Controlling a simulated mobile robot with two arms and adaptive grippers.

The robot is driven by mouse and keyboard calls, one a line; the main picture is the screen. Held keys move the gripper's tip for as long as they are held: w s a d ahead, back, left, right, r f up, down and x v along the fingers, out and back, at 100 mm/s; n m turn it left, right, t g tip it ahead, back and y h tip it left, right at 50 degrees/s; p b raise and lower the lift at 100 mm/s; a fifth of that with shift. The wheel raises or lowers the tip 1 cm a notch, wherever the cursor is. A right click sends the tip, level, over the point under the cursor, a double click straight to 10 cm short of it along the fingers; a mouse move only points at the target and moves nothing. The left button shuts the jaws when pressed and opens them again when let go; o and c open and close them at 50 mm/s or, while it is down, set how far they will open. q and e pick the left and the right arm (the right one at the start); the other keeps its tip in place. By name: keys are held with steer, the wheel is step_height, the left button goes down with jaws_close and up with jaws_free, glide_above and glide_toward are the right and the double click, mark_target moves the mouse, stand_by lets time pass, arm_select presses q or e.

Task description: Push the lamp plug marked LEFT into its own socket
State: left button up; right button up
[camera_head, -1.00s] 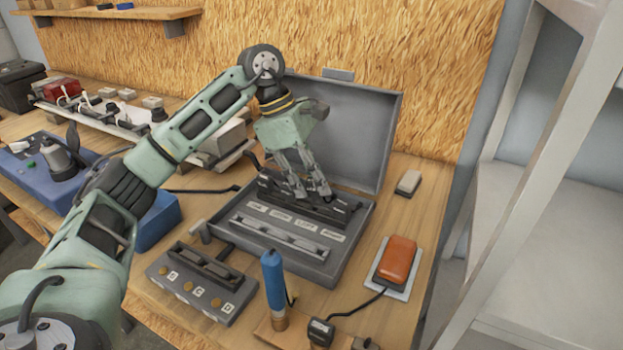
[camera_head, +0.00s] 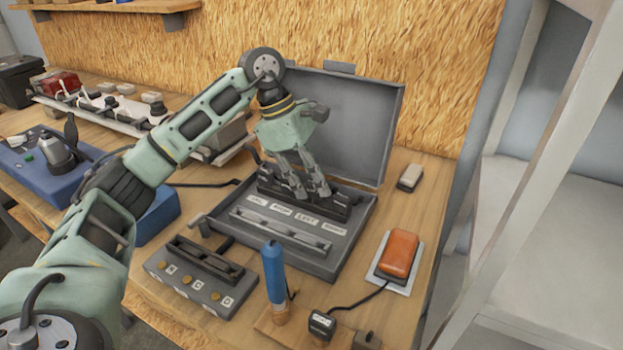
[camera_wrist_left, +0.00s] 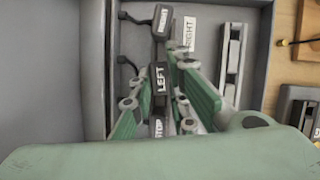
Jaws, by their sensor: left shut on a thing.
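The lamp plug marked LEFT (camera_wrist_left: 160,78) is a dark block with a white label, seen in the left wrist view. My left gripper (camera_head: 313,193) is shut on it, with green and grey fingers on both sides of it in the wrist view (camera_wrist_left: 165,88). The gripper points down over a dark socket strip (camera_head: 343,208) in an open grey case (camera_head: 341,252). A LEFT label (camera_head: 307,220) lies in the row in front of the strip. The fingers hide the plug's lower end, so I cannot tell how deep it sits. My right gripper is not in view.
In the wrist view, a plug marked STOP (camera_wrist_left: 157,128) and another dark plug (camera_wrist_left: 162,20) flank the held one. The raised lid (camera_head: 360,125) stands behind. A blue-handled tool (camera_head: 273,272) and an orange lamp (camera_head: 399,255) are in front and right.

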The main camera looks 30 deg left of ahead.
arm_select(q)
steer(key=shift+f+b, duration=0.3)
steer(key=shift+f, duration=0.35)
stand_by(0.4)
steer(key=o, duration=0.8)
steer(key=o, duration=0.4)
steer(key=shift+o, duration=0.2)
steer(key=shift+r, duration=0.1)
